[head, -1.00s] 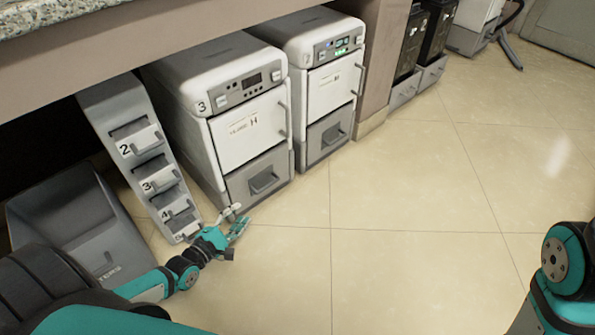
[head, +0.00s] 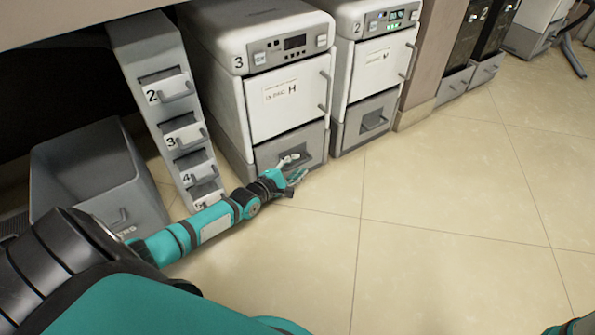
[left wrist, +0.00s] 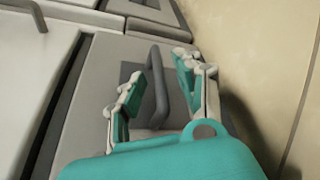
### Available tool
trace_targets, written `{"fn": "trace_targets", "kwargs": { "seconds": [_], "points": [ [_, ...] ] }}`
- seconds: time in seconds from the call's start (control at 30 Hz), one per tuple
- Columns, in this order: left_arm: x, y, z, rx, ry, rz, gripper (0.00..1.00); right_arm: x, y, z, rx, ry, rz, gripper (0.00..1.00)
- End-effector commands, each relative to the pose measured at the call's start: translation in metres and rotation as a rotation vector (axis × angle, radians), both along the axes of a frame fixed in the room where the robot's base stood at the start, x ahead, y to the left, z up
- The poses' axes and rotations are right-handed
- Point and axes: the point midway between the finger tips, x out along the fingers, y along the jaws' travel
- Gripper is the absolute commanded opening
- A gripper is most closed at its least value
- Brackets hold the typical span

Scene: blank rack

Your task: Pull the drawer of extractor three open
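Extractor three (head: 287,85) is a white unit marked 3, with a display on top and a white door with a side handle. Its grey drawer (head: 314,140) below the door looks shut. The drawer handle (left wrist: 160,84), a dark grey bar, shows in the left wrist view. My left gripper (head: 296,168) is in front of the drawer and partly hides the handle. In the left wrist view my left gripper (left wrist: 158,88) is open, with a finger on each side of the handle; contact is not clear. My right gripper is out of view.
Extractor two (head: 384,60) stands close on the right. A slanted grey rack (head: 150,62) with numbered slots and a grey bin (head: 85,170) stand on the left. The tiled floor (head: 440,210) in front is clear.

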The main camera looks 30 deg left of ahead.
Motion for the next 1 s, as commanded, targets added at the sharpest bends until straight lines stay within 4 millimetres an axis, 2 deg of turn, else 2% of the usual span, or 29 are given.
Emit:
{"fn": "trace_targets", "kwargs": {
  "seconds": [0.03,0.13,0.43,0.7,1.0],
  "points": [
    [0.0053,-0.0003,-0.0036,0.000,-0.001,0.001,0.34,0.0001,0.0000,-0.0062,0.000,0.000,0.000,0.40],
    [0.0106,-0.0006,-0.0038,0.000,0.001,0.000,0.34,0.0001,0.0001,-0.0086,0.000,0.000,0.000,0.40],
    [0.0127,-0.0008,-0.0022,0.000,0.001,0.000,0.34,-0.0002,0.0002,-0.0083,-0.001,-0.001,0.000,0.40],
    [0.0125,-0.0006,-0.0023,0.000,0.001,0.000,0.00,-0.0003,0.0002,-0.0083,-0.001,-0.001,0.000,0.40],
    [0.0123,-0.0007,-0.0025,0.000,0.001,0.000,0.00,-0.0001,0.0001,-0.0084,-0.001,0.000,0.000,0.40]
  ]
}}
